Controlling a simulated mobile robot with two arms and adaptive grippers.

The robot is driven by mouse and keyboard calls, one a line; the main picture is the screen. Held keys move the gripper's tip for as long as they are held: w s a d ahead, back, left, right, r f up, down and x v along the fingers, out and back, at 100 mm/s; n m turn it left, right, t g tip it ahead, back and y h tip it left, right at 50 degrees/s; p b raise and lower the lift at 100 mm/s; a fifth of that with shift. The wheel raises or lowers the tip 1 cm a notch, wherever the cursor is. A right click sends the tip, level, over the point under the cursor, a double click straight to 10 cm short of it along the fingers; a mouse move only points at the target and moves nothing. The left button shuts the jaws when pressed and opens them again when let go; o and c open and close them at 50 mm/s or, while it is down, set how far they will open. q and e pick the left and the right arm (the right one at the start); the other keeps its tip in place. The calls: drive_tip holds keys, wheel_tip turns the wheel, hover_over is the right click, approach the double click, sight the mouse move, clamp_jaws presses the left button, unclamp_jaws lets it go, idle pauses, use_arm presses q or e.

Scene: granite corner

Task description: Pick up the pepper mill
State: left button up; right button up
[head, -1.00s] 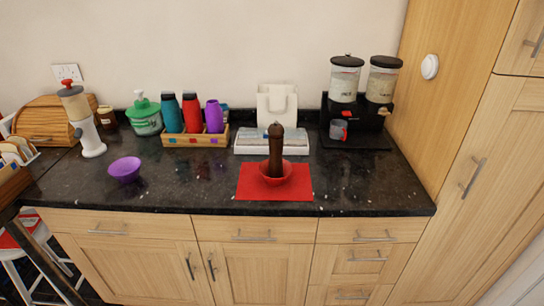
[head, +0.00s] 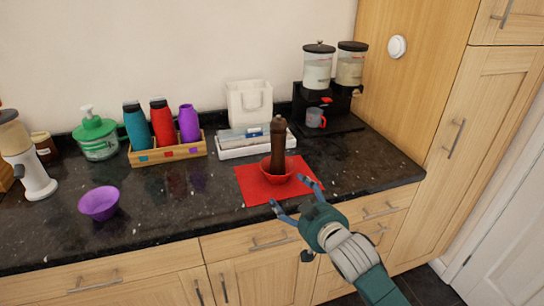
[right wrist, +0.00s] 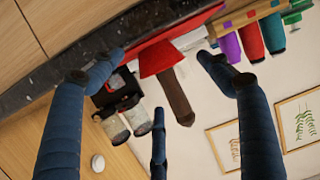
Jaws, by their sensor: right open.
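The dark brown pepper mill (head: 278,143) stands upright in a small red bowl (head: 277,174) on a red mat (head: 252,190) near the counter's front edge. The bowl hides the mill's base. My right gripper (head: 294,197) is open and empty at the front edge, just in front of the bowl and apart from the mill. In the right wrist view the picture is turned over; the mill (right wrist: 178,100) and the bowl (right wrist: 160,58) show in the gap between the spread fingers. My left gripper is out of view.
A white tray (head: 230,153) with a white holder stands behind the mat. Bottles in a wooden rack (head: 166,153) and a purple bowl (head: 99,203) are to the left. A black dispenser stand (head: 327,125) is at back right. Dark counter is clear right of the mat.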

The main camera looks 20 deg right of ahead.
sight(285, 141)
drive_tip(key=w+r+t, duration=0.1)
drive_tip(key=w+r, duration=0.2)
drive_tip(key=w+d+r+t, duration=0.1)
drive_tip(key=w+r, duration=0.2)
drive_tip(key=w, duration=0.1)
drive_tip(key=w+r+t+y+p, duration=0.1)
drive_tip(key=w+r, duration=0.3)
drive_tip(key=shift+d, duration=0.15)
drive_tip(key=w, duration=0.1)
drive_tip(key=w+p, duration=0.1)
drive_tip(key=w, duration=0.3)
drive_tip(key=shift+w+f, duration=0.1)
drive_tip(key=shift+f, duration=0.2)
drive_tip(key=shift+w, duration=0.25)
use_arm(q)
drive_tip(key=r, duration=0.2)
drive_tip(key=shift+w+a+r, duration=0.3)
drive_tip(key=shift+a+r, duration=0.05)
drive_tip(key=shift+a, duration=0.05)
use_arm(e)
drive_tip(key=shift+s, duration=0.1)
drive_tip(key=shift+c, duration=0.6)
drive_tip(key=c, duration=1.7)
drive_tip(key=shift+c, duration=0.4)
